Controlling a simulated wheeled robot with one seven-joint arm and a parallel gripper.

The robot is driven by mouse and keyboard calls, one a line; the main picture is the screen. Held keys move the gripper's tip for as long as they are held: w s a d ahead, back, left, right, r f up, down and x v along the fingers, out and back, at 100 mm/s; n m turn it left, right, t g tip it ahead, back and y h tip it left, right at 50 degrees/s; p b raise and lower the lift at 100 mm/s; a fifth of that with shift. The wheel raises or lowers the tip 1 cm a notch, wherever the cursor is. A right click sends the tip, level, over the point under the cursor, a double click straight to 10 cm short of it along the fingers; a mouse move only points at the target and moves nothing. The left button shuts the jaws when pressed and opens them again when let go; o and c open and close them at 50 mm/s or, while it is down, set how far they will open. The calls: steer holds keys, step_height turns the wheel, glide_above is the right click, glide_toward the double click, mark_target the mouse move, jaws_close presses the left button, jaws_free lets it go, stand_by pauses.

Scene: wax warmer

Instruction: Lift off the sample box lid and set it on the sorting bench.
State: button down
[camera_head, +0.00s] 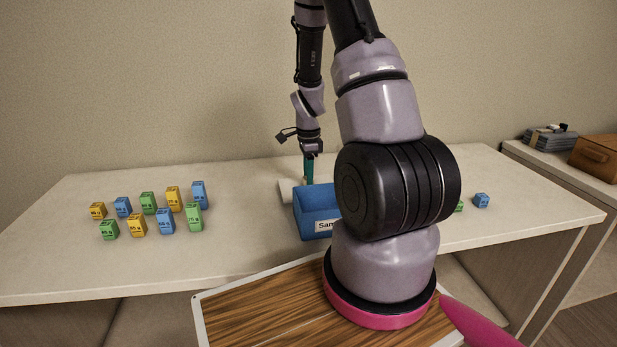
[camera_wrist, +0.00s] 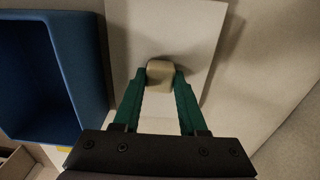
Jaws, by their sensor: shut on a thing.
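The blue sample box (camera_head: 312,208) stands on the sorting bench (camera_head: 250,225), its label partly hidden by my arm. Its open top shows in the wrist view (camera_wrist: 82,60). My gripper (camera_head: 309,168) is behind the box in the head view. In the wrist view, its teal fingers (camera_wrist: 160,78) are shut on the beige knob of the pale lid (camera_wrist: 190,25). The lid is off the box and beside it. A pale part of the lid also shows behind the box in the head view (camera_head: 286,188). I cannot tell whether the lid touches the bench.
Several coloured, labelled blocks (camera_head: 148,203) stand in two rows on the left of the bench. A blue block (camera_head: 481,200) and a green one (camera_head: 459,206) are at the right. A brown case (camera_head: 597,155) sits on the side counter. Bench between the left blocks and box is clear.

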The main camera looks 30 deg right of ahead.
steer(key=shift+f, duration=0.6)
stand_by(0.8)
steer(key=shift+c, duration=1.9)
jaws_free()
steer(key=shift+r, duration=0.1)
steer(key=shift+r, duration=3.85)
step_height(320, 180, up, 11)
